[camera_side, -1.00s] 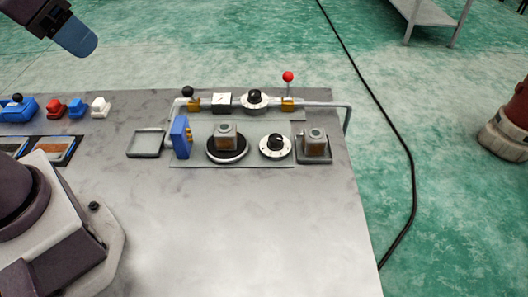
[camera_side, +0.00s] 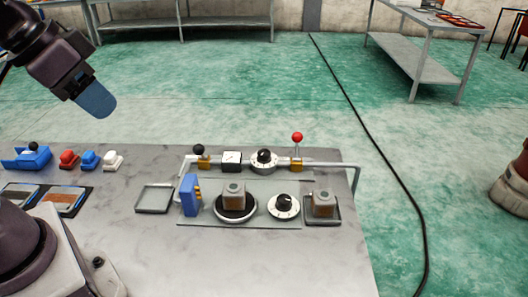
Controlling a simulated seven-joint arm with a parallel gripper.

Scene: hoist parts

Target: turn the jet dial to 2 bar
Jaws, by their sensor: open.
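Two white dials with black knobs are in view. One dial (camera_side: 264,158) sits on the grey pipe, between a square white gauge (camera_side: 232,160) and a red-topped valve (camera_side: 297,149). The other dial (camera_side: 285,204) lies on the plate in front, right of a round turntable (camera_side: 236,209). Their markings are too small to read, and I cannot tell from labels which is the jet dial. A blue block with yellow nozzles (camera_side: 189,196) stands left of the turntable. My gripper (camera_side: 97,100), with blue fingers, is open and empty in the air at upper left, far from both dials.
A black-topped valve (camera_side: 199,155) is on the pipe's left. A grey block (camera_side: 235,193) is on the turntable; another (camera_side: 323,202) sits in a tray at right. An empty tray (camera_side: 154,199) is at left. The bench front (camera_side: 230,265) is clear.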

